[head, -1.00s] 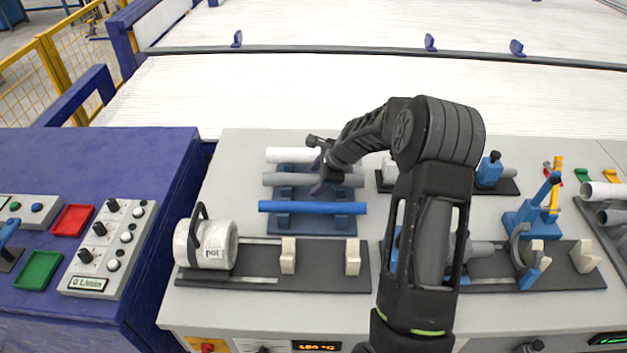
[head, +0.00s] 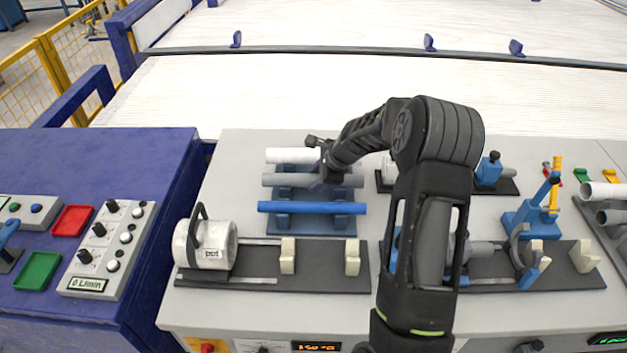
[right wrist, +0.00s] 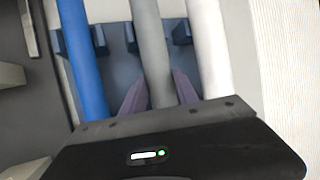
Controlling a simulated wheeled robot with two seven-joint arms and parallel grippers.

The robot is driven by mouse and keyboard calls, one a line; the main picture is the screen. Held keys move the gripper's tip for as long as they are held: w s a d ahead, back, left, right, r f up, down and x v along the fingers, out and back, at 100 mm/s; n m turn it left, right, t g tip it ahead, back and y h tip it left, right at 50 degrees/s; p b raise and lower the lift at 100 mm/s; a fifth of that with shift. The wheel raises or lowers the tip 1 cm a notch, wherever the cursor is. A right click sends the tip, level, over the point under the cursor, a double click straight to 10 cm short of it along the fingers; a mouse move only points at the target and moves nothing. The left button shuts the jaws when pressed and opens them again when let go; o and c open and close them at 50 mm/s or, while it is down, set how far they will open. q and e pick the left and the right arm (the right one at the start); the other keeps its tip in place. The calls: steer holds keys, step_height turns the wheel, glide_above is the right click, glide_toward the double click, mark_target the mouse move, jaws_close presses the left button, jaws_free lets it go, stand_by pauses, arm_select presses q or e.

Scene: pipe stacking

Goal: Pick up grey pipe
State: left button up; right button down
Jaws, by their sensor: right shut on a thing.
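The grey pipe (head: 285,180) lies in the middle slot of a dark blue rack (head: 290,223), between a white pipe (head: 289,155) behind it and a blue pipe (head: 312,207) in front. My right gripper (head: 326,176) is at the right half of the grey pipe, shut on it. In the right wrist view the two purple fingers (right wrist: 157,92) sit on either side of the grey pipe (right wrist: 150,45). The pipe still appears to rest in the rack. My left gripper is not in view.
A fixture with a white cylinder (head: 208,245) and cream supports stands in front of the rack. A blue clamp fixture (head: 533,216) and more pipes (head: 604,191) are at the right. A purple console (head: 90,160) is at the left.

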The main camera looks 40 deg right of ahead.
mark_target(317, 178)
steer(key=shift+r, duration=0.15)
step_height(317, 178, up, 10)
steer(key=shift+f+b, duration=0.1)
steer(key=shift+b, duration=0.25)
steer(key=shift+f, duration=0.1)
stand_by(0.5)
